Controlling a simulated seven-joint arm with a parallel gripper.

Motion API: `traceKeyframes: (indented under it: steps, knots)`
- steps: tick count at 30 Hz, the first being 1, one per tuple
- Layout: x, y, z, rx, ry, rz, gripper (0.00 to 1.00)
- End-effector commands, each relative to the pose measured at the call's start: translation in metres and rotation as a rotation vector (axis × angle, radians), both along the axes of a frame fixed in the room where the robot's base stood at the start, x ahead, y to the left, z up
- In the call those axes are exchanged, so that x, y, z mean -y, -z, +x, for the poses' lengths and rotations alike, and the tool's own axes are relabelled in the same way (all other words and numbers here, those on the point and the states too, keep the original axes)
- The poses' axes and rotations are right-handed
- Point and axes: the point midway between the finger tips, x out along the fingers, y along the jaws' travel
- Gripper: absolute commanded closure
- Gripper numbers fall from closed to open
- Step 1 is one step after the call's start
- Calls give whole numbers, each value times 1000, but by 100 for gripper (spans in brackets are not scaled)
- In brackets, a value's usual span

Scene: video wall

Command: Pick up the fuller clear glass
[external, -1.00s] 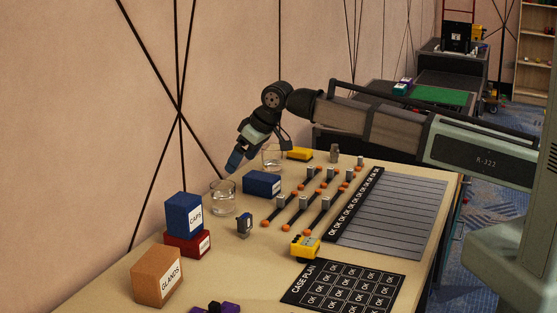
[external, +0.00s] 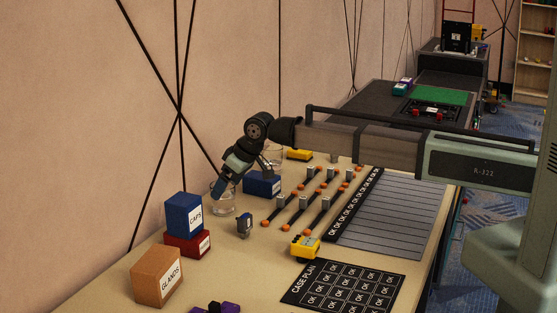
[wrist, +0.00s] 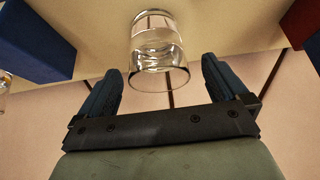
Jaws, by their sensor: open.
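A clear glass (external: 223,204) stands on the bench near the wall, beside the blue CAPS box. It fills the upper middle of the wrist view (wrist: 158,45), where a liquid line shows inside it. A second clear glass (external: 275,157) stands farther back, partly hidden behind my arm; its level is hard to tell. My gripper (external: 219,190) is tilted down at the near glass and overlaps its rim in the external view. In the wrist view my gripper (wrist: 160,66) is open, with one finger on each side of the glass's rim end and nothing visibly held.
A blue box (external: 262,184) lies just right of the near glass. The CAPS box (external: 184,215) sits on a red box (external: 187,243) to its left. A small grey-blue item (external: 244,225) stands in front. The wall is close behind.

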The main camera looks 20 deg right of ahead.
Motion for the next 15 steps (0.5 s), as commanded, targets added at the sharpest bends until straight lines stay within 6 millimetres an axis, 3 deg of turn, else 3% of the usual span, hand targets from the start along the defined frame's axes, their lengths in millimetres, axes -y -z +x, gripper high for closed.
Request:
traceKeyframes:
  steps: [7,15]
  knots:
    - [-11,28,15,-1,0,-1,0]
    - [-12,31,15,0,0,0,0]
